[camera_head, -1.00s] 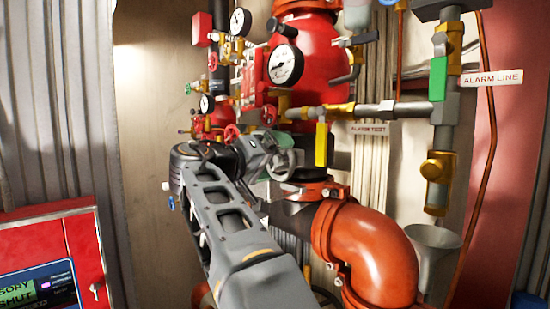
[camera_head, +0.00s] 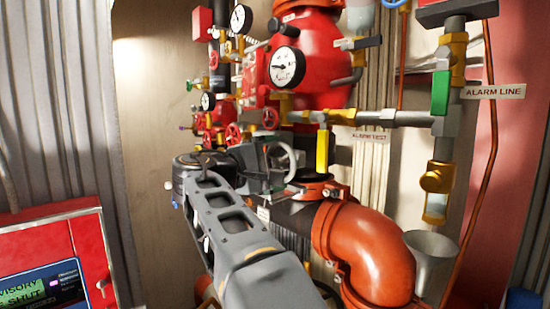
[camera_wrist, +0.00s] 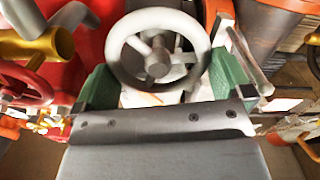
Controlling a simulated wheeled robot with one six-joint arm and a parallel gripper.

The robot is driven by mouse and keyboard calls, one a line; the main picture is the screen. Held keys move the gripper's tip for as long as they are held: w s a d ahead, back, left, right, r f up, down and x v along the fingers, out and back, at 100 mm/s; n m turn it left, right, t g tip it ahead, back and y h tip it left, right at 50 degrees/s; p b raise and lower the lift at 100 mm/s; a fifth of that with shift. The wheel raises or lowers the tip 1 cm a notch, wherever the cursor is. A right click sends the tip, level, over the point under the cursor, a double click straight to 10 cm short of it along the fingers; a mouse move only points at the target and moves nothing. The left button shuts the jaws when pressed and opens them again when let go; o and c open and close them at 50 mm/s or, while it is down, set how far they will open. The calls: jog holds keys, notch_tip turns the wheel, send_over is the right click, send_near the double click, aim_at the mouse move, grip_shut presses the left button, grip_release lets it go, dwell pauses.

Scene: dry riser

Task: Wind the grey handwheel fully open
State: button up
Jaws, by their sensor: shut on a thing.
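The grey handwheel (camera_wrist: 157,66) has a round rim, spokes and a central hub, and fills the upper middle of the wrist view. The green-padded fingers of my gripper (camera_wrist: 165,82) stand on either side of it and are shut on it. In the head view the handwheel (camera_head: 292,158) shows only in part, above the orange pipe coupling. My gripper (camera_head: 268,168) covers much of it there, and the finger contact is hidden.
A large orange elbow pipe (camera_head: 370,255) stands close to the right of my arm. A yellow lever (camera_head: 322,150) hangs just right of the handwheel. Red valves (camera_head: 233,134) and gauges (camera_head: 287,66) crowd behind. A red panel (camera_head: 60,235) stands at lower left.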

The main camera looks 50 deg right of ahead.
jog(key=n+p, duration=0.1)
jog(key=n, duration=0.1)
jog(key=n+p, duration=0.1)
jog(key=n, duration=0.1)
jog(key=shift+f+n, duration=0.2)
jog(key=shift+n, duration=0.2)
jog(key=n+p, duration=0.2)
jog(key=n, duration=0.1)
jog(key=shift+s+n+p, duration=0.2)
jog(key=shift+n+p, duration=0.1)
jog(key=shift+p, duration=0.1)
jog(key=n+p, duration=0.2)
jog(key=n, duration=0.1)
jog(key=shift+s+f+n, duration=0.1)
jog(key=shift+f+n, duration=0.1)
jog(key=shift+n, duration=0.1)
jog(key=n, duration=0.8)
jog(key=s+n, duration=0.1)
jog(key=n, duration=0.2)
jog(key=shift+n+p, duration=0.4)
jog(key=n, duration=0.4)
jog(key=shift+r, duration=0.1)
jog(key=shift+s+a+r+n, duration=0.1)
jog(key=shift+r+n, duration=0.05)
jog(key=shift+n, duration=1.75)
